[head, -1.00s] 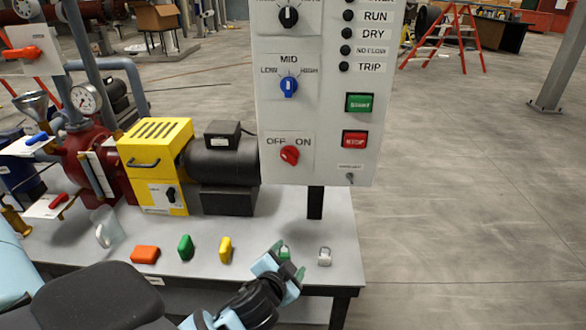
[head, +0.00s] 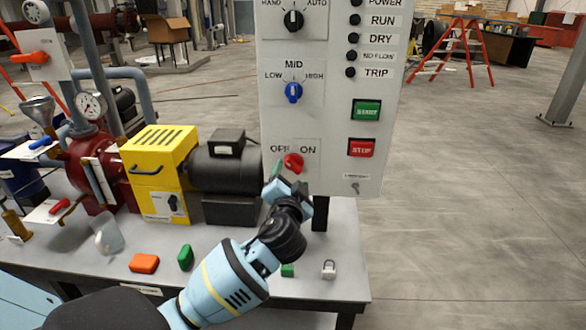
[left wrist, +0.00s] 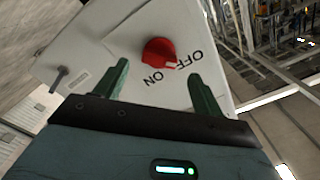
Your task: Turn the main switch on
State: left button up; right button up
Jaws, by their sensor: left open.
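The main switch is a red rotary knob (head: 293,161) between the OFF and ON labels, low on the grey control panel (head: 340,182). In the left wrist view the red knob (left wrist: 158,52) has a white mark that points towards the OFF side. My left gripper (head: 288,180) is just below and in front of the knob and partly covers the OFF label. In the left wrist view my left gripper (left wrist: 160,72) has its green fingers apart, with the knob ahead and between them, apparently untouched. My right gripper is out of view.
Above the switch is a blue MID knob (head: 293,92); to its right are a green START button (head: 366,111) and a red STOP button (head: 361,148). A yellow box (head: 155,165) and motor stand left. A padlock (head: 329,269) and small blocks lie on the bench.

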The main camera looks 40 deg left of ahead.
aim_at(293, 168)
pick_arm(q)
jog(key=shift+x, duration=2.55)
jog(key=c, duration=1)
